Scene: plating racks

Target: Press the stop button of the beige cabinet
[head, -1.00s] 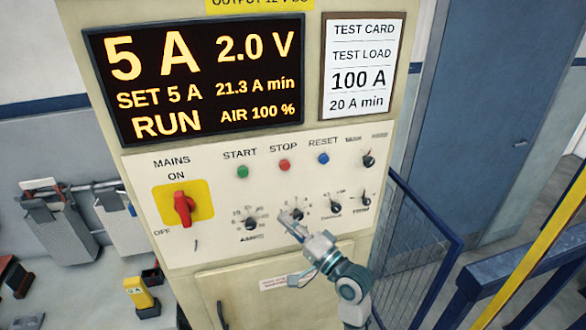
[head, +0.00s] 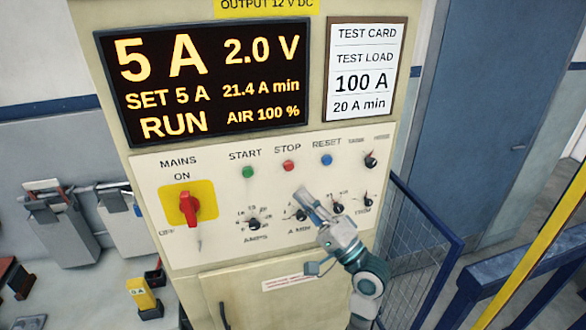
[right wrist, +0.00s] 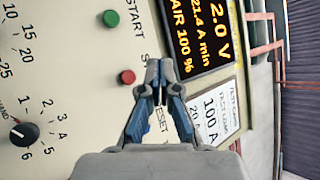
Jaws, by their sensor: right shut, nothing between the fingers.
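The beige cabinet (head: 222,262) stands upright in front of me. Its red stop button (head: 288,166) sits under the word STOP, between the green start button (head: 247,172) and the blue reset button (head: 326,160). My right gripper (head: 303,194) is shut and empty, below and slightly right of the stop button in the head view, apart from it. My left gripper is not in view.
The display (head: 205,85) reads 5 A, 2.0 V and RUN. A red mains switch (head: 188,208) is at the panel's left, pointing towards ON. Several black knobs, one a lower knob (head: 254,224), line the panel. A blue mesh fence (head: 410,225) stands at the right.

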